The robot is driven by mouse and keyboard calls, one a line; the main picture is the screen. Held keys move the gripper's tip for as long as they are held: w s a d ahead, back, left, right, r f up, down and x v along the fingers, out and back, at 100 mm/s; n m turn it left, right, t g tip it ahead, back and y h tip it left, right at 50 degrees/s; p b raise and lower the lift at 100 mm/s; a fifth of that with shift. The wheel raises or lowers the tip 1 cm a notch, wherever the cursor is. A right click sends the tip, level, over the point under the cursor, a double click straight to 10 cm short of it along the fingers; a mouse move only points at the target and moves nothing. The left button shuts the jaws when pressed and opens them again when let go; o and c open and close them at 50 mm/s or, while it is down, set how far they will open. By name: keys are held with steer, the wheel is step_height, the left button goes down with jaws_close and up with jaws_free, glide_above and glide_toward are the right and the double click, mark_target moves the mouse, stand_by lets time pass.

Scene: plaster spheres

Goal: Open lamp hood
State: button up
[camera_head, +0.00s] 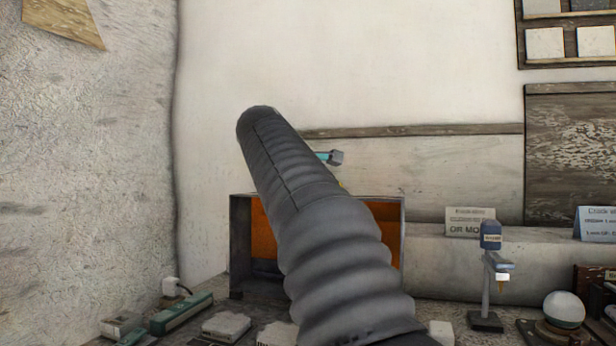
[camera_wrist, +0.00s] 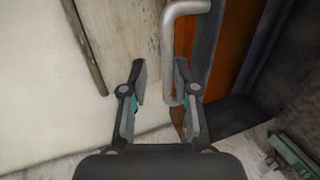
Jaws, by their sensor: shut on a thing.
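The lamp hood appears to be a dark-framed box (camera_head: 241,245) with an orange panel (camera_head: 264,232), standing on the bench against the wall. My arm covers its middle in the head view. In the wrist view, a grey bar handle (camera_wrist: 169,42) stands beside the orange panel (camera_wrist: 218,55) and the hood's dark frame. In the head view, only a small teal and grey part of my gripper (camera_head: 331,157) shows behind the arm, above the box.
A power strip (camera_head: 181,313) and pale blocks (camera_head: 226,326) lie at the lower left. A small stand with a blue-topped device (camera_head: 490,240), a white sphere (camera_head: 564,309) and signs (camera_head: 469,221) are at the right. A rough wall (camera_head: 90,150) bounds the left.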

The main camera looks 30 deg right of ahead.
steer(key=v, duration=1.1)
steer(key=shift+s+a+r, duration=0.2)
steer(key=shift+r, duration=0.1)
steer(key=shift+f, duration=0.1)
